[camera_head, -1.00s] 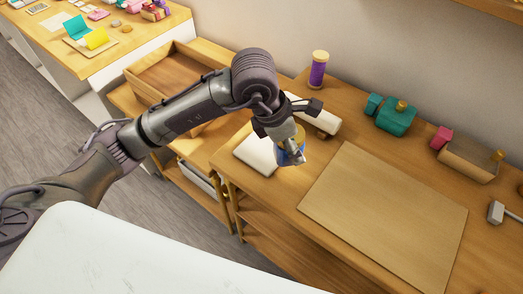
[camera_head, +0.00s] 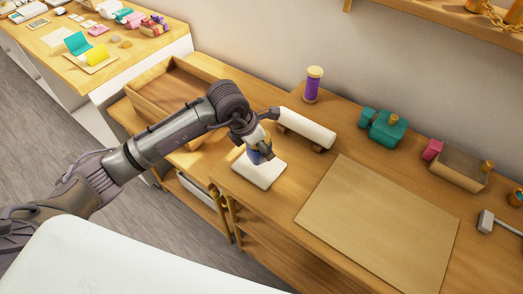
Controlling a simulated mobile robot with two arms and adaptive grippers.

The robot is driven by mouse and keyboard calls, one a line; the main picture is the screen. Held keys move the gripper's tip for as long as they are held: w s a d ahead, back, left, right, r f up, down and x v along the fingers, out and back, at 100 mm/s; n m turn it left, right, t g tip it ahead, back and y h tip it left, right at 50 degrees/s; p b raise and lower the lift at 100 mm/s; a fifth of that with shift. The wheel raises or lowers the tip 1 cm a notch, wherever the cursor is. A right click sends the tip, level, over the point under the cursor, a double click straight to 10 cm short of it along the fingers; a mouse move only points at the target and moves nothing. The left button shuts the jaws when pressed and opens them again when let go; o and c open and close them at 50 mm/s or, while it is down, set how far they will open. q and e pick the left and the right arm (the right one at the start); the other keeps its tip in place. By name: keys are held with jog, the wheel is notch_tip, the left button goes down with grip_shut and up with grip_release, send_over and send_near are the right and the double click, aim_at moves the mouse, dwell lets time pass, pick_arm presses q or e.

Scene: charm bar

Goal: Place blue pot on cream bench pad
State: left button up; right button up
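The blue pot (camera_head: 256,158) is small and mostly covered by my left gripper (camera_head: 260,150). The fingers are around it, and the pot is over the cream bench pad (camera_head: 265,178). I cannot tell whether the pot touches the pad. The pad is a pale square at the left end of the wooden bench, partly hidden behind the gripper. My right gripper is not in view.
A white roll (camera_head: 306,128) on a wooden stand is close behind the gripper. A purple spool (camera_head: 313,85) stands farther back. A teal box (camera_head: 385,126) is to the right. A large tan mat (camera_head: 380,225) is bare. A wooden tray (camera_head: 170,90) stands left.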

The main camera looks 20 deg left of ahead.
aim_at(262, 155)
pick_arm(q)
notch_tip(262, 155, down, 3)
jog(key=shift+f+p, duration=0.1)
jog(key=shift+p, duration=0.55)
jog(key=shift+a+f, duration=0.1)
jog(key=shift+f, duration=0.35)
jog(key=shift+f, duration=0.15)
jog(key=o, duration=1.3)
jog(key=b+v, duration=0.2)
jog(key=v, duration=1)
